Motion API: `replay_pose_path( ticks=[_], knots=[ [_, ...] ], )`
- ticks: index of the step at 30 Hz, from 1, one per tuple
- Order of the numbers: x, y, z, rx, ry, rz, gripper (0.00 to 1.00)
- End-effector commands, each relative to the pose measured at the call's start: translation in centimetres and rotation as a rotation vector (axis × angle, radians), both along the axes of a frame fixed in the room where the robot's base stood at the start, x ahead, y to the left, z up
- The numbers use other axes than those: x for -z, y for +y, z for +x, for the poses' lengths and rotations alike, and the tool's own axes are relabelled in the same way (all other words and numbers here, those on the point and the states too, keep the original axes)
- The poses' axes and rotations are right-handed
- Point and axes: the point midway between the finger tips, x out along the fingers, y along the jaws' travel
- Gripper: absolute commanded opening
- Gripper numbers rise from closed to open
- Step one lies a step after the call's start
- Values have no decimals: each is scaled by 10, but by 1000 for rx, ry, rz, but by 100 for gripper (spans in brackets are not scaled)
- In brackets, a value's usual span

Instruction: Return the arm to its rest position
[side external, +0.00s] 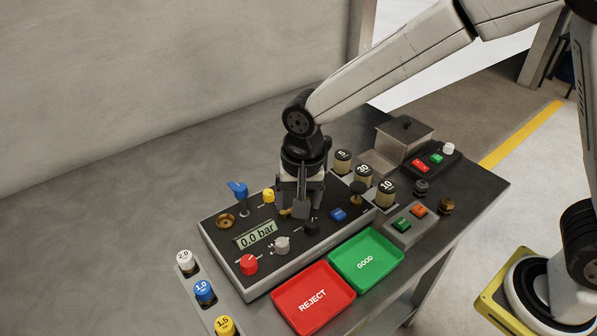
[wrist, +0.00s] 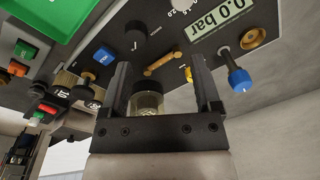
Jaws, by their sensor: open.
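My gripper (side external: 303,212) points down over the middle of the grey control panel (side external: 232,232), with my arm reaching in from the upper right. In the wrist view its two fingers (wrist: 162,72) stand wide apart. A short cylinder with a dark rim and a clear, yellowish body (wrist: 147,98) shows between them; I cannot tell whether it touches either finger. A brass lever (wrist: 164,62) lies on the panel beyond the fingertips. The gripper hides part of the panel in the side view. The display (side external: 257,235) reads 0.0 bar.
A blue-topped lever (side external: 238,189), yellow knob (side external: 268,196), red knob (side external: 249,264) and blue switch (side external: 338,215) surround the gripper. Red REJECT (side external: 336,311) and green GOOD (side external: 392,278) trays lie in front. Labelled pots (side external: 363,173) and a lidded metal box (side external: 405,139) stand right.

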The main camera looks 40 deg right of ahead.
Motion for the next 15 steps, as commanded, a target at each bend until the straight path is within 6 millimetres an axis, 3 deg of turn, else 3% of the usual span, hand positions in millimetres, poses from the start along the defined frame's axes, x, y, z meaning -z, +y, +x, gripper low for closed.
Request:
replay_pose_path(
  ticks=[1, 6, 15],
  knots=[
    [0, -20, -3, -27, -11, 0, 81],
    [2, -73, -19, -159, -57, -11, 81],
    [11, -153, -66, -384, -131, -63, 81]
  ],
)
